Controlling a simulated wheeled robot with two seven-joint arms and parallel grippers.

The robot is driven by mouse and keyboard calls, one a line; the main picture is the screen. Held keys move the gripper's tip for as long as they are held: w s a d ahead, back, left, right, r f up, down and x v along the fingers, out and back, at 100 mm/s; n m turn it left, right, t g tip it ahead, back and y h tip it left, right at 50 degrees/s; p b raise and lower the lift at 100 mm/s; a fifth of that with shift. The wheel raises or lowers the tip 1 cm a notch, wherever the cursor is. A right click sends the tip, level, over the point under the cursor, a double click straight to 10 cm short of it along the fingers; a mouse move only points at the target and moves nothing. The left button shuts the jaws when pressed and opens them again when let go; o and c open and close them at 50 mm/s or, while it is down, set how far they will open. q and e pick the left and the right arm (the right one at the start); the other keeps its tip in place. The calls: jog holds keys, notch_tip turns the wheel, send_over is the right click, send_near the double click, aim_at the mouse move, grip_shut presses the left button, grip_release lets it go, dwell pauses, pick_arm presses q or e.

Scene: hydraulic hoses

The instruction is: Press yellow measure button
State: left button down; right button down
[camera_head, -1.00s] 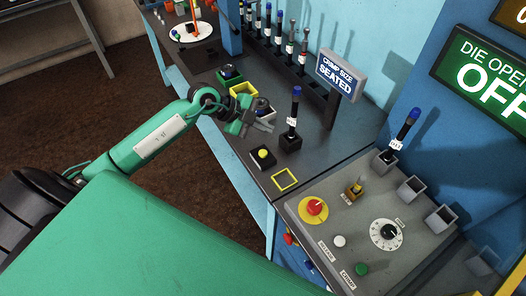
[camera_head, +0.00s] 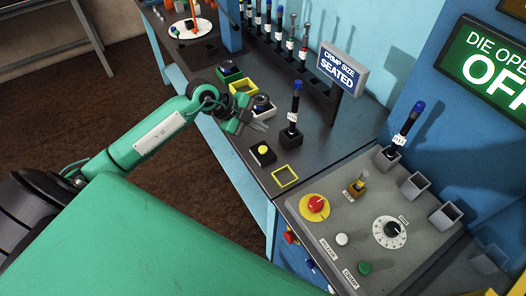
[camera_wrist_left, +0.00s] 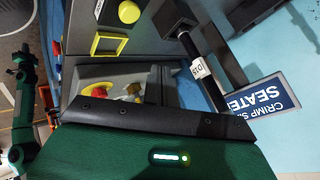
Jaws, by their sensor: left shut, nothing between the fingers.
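My left gripper (camera_head: 258,125) is shut and empty. In the head view it appears just above and left of the button, apart from it. The sign (camera_head: 342,72) reads "CRIMP SIZE SEATED".
A black fitting with a blue top (camera_head: 295,115) stands upright right of the gripper. A yellow square outline (camera_head: 285,176) lies in front of the button. The grey panel (camera_head: 330,205) carries a red button (camera_head: 315,204) and a dial (camera_head: 390,232). A hose rack (camera_head: 290,60) stands behind.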

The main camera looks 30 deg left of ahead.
aim_at(259, 149)
pick_arm(q)
notch_tip(259, 149, down, 4)
jog(key=b, duration=0.3)
jog(key=shift+f+b, duration=0.5)
jog(key=shift+f, duration=0.7)
jog(key=shift+f, duration=0.15)
dwell(0.8)
jog(key=shift+f, duration=0.25)
